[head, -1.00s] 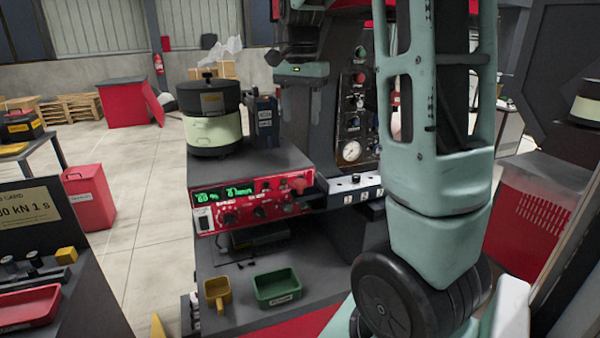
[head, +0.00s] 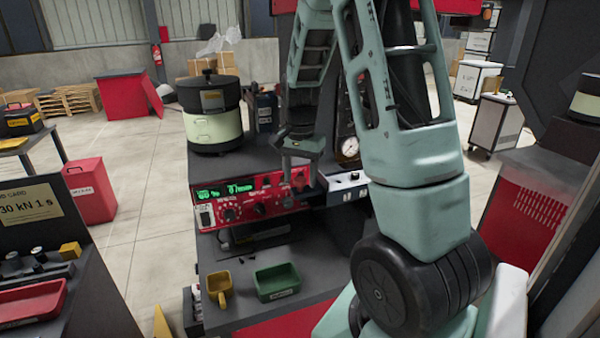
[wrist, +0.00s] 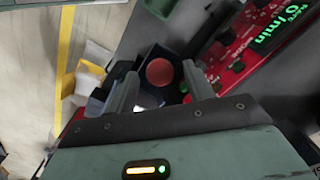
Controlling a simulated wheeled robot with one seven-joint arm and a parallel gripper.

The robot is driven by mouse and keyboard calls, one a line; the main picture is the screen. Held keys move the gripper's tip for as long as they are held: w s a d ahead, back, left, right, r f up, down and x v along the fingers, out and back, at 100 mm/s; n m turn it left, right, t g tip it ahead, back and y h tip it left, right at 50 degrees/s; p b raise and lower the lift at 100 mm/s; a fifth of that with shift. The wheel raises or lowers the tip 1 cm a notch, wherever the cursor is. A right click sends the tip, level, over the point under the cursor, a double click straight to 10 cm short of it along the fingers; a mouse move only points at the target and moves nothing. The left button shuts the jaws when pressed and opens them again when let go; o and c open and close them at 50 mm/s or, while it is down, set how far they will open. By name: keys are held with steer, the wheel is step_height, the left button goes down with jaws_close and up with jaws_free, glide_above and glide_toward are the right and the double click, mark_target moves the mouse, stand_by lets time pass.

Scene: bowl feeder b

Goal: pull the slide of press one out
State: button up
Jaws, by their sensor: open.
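My gripper (head: 300,168) hangs fingers-down at the right end of the red control panel in the head view. In the wrist view my gripper (wrist: 160,82) is open, with one finger on each side of a round red knob (wrist: 158,71). The knob sits over a dark block (wrist: 168,58); I cannot tell whether the fingers touch it. It appears to be the slide's handle, but the slide itself is not clearly shown. The press, with its gauge (head: 348,148), is mostly hidden behind my arm.
The red control panel (head: 262,195) with green digits is close beside my gripper. A white-topped switch box (head: 345,181) is to its right. The bowl feeder (head: 212,118) stands behind left. A yellow scoop (head: 219,288) and green tray (head: 277,281) lie on the lower shelf.

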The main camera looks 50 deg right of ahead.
jaws_close()
steer(key=w+a+p, duration=0.2)
steer(key=w+a, duration=0.3)
steer(key=a, duration=0.3)
steer(key=w+a+p, duration=0.1)
steer(key=w+a, duration=0.4)
steer(key=a, duration=0.3)
steer(key=shift+a+p, duration=0.3)
steer(key=shift+p, duration=0.1)
steer(key=shift+w, duration=0.1)
jaws_free()
steer(key=shift+a, duration=0.1)
steer(key=shift+r, duration=0.1)
step_height(320, 180, up, 17)
steer(key=b, duration=0.3)
steer(key=shift+b, duration=0.3)
